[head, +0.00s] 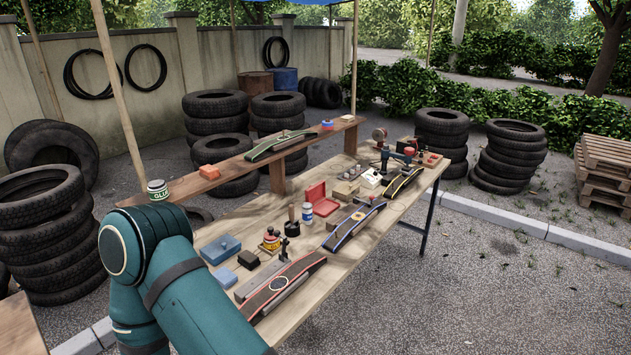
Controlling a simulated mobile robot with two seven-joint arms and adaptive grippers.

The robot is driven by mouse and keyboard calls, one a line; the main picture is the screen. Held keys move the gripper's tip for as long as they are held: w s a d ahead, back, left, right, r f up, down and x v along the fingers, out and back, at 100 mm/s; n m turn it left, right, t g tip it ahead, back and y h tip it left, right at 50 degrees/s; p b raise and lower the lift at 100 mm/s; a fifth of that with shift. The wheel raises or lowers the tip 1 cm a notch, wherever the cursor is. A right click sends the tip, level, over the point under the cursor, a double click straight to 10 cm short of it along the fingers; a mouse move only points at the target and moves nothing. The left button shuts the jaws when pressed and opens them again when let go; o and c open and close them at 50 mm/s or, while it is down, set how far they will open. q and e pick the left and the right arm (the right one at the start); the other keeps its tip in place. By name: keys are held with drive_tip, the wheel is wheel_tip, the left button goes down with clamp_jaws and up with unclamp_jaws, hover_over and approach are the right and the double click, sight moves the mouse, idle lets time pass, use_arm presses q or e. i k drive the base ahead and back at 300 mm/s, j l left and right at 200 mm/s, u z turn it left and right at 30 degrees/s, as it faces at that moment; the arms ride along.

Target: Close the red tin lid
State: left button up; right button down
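The red tin (326,207) sits on the wooden workbench, near its middle. Its red lid (315,192) stands raised at the back left side of the tin, so the tin is open. A teal arm of mine fills the lower left of the head view, well short of the tin. Neither of my grippers shows in this view.
The workbench (400,213) holds a white-and-blue can (307,212) and a black pot (292,230) close by the tin. Wooden blocks (345,190) stand to its right, and curved strips (354,226) lie in front. A raised plank shelf (233,170) runs behind.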

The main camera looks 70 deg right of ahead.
sight(314, 195)
drive_tip(key=k+l, duration=0.1)
drive_tip(key=l, duration=0.3)
drive_tip(key=k+l, duration=0.15)
drive_tip(key=l, duration=0.25)
drive_tip(key=k+l, duration=0.1)
drive_tip(key=l, duration=0.3)
drive_tip(key=k+l, duration=0.1)
drive_tip(key=l, duration=0.3)
drive_tip(key=k+l, duration=0.15)
drive_tip(key=l, duration=0.25)
drive_tip(key=k+l, duration=0.1)
drive_tip(key=l, duration=0.25)
drive_tip(key=k+l, duration=0.1)
drive_tip(key=l, duration=0.3)
